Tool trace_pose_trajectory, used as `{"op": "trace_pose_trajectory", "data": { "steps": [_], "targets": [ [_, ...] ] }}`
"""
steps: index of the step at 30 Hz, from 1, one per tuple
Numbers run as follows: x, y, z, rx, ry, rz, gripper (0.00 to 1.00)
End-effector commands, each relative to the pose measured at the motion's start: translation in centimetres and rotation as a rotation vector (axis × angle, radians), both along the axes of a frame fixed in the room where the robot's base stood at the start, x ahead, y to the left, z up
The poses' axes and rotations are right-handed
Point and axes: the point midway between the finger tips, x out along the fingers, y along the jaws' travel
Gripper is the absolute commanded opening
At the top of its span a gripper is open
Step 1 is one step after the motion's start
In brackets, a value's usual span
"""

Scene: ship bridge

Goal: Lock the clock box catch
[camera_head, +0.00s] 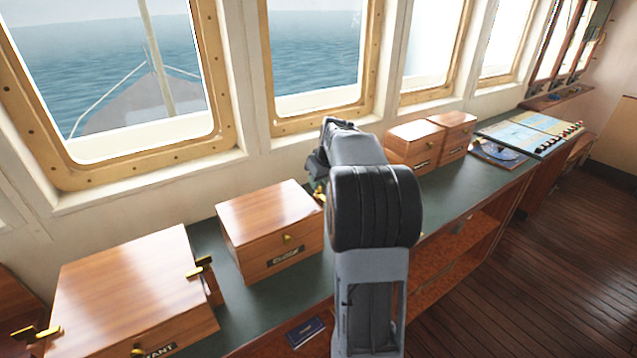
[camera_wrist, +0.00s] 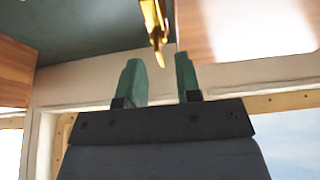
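The clock box (camera_head: 270,225) is a wooden box with a dark label and brass knob, standing shut on the green counter under the window. Its brass catch (camera_head: 320,194) shows at its right side, partly hidden by my arm. In the wrist view the brass catch (camera_wrist: 155,22) hangs down from the top, beside a wooden box face (camera_wrist: 245,30). My gripper (camera_wrist: 158,72) has two green fingers spread apart, with the catch's tip in line with the gap between them. I cannot tell whether they touch it. In the head view my arm mostly hides the gripper.
A larger wooden box (camera_head: 130,290) with brass catches stands at the left. Two smaller wooden boxes (camera_head: 414,145) stand beyond my arm. Charts (camera_head: 535,133) lie farther right. Windows line the back; the wooden floor is clear at right.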

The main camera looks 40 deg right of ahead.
Motion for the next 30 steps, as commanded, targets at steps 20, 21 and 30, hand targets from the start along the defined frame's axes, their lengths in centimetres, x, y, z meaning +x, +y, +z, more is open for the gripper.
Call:
{"op": "trace_pose_trajectory", "data": {
  "steps": [20, 21, 30],
  "targets": [
    [0.8, 0.0, -2.0, -0.001, 0.000, 0.001, 0.25],
    [0.8, 0.0, -2.0, -0.001, 0.000, 0.001, 0.21],
    [0.8, 0.0, -1.9, -0.001, 0.000, 0.001, 0.00]
  ]
}}
